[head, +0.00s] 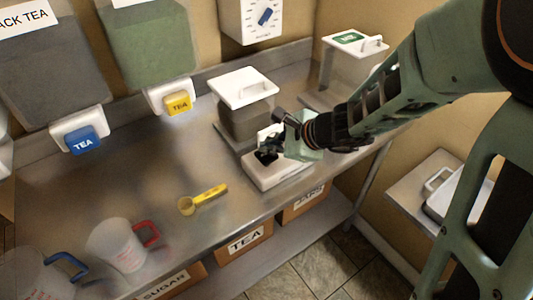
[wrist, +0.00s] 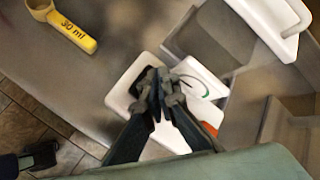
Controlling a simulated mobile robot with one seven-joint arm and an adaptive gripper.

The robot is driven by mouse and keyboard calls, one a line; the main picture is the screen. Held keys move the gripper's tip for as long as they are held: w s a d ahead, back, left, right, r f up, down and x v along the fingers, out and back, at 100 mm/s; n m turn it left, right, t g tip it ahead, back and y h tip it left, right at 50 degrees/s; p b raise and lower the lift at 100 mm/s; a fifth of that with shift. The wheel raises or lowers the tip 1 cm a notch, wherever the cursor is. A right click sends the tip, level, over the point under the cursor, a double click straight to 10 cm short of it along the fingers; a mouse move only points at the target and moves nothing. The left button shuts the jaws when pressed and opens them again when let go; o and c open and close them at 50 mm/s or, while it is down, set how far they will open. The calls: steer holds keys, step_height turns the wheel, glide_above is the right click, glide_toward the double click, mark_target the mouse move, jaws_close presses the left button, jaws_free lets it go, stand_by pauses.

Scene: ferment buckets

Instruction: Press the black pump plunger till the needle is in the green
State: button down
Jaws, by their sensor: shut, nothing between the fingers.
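The white pump unit (head: 270,181) stands on the steel counter, in front of a lidded bucket. Its black plunger (head: 264,158) shows just below my gripper (head: 279,142). In the wrist view the black plunger (wrist: 141,83) is partly hidden behind the fingertips of my gripper (wrist: 160,84). My gripper is shut and empty, its tips over or against the plunger; I cannot tell whether they touch. The white gauge (wrist: 203,80) beside the fingers shows a green arc and a bit of red. Its needle cannot be made out.
A lidded bucket (head: 244,117) stands right behind the pump, and another with a green label (head: 350,65) stands farther right. The counter between scoop and wall is clear.

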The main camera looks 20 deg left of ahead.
mark_target(268, 155)
steer(key=shift+f+b, duration=1.7)
steer(key=shift+b, duration=0.2)
stand_by(1.4)
steer(key=shift+r, duration=0.1)
steer(key=shift+r+p, duration=1.6)
steer(key=shift+r, duration=0.4)
step_height(268, 155, up, 5)
steer(key=p, duration=0.4)
stand_by(1.4)
